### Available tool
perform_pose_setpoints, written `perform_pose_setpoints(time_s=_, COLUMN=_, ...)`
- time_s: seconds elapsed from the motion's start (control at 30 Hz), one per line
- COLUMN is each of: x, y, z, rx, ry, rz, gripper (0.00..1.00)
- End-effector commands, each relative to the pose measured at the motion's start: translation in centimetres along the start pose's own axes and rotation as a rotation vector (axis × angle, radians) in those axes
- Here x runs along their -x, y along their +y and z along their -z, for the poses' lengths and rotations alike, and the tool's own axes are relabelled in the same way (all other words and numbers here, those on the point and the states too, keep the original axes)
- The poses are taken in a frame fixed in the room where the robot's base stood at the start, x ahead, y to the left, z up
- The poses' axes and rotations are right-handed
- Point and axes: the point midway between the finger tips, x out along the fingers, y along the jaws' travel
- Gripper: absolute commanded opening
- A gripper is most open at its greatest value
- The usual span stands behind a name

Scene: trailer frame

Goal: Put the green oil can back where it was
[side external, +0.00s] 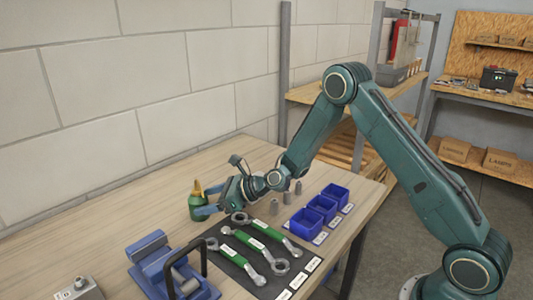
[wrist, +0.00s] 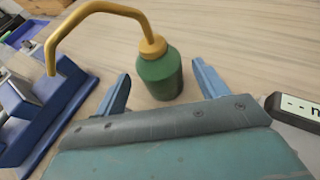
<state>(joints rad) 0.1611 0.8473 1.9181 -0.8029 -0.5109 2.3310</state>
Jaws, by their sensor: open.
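The green oil can (side external: 198,207) stands upright on the wooden table at the left, near the wall side. In the wrist view the can (wrist: 160,78) shows a green body, a brass-coloured cap and a long bent spout reaching left. My gripper (side external: 205,202) is at the can, level with its body. In the wrist view my gripper (wrist: 162,88) is open, with one blue finger on each side of the can's lower body. A gap shows between each finger and the can in that view, and the can stands just ahead of the palm.
A blue vise (side external: 165,265) stands at the table's front left. A dark mat (side external: 232,272) holds several green-handled wrenches. The table (side external: 110,215) left of the can is bare.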

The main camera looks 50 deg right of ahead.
Motion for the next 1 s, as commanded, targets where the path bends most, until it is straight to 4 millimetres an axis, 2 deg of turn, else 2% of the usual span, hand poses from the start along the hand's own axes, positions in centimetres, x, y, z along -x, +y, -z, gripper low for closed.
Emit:
perform_pose_setpoints(time_s=0.2, x=3.4, y=-0.1, z=0.0, rx=-0.002, ry=0.000, rz=0.002, gripper=0.72)
perform_pose_setpoints(time_s=0.4, x=5.7, y=-0.1, z=0.0, rx=-0.001, ry=0.001, rz=0.002, gripper=0.72)
perform_pose_setpoints(time_s=0.6, x=6.6, y=0.0, z=0.0, rx=0.000, ry=-0.001, rz=0.000, gripper=0.72)
perform_pose_setpoints(time_s=1.0, x=6.6, y=0.0, z=0.0, rx=0.000, ry=0.000, rz=0.000, gripper=0.72)
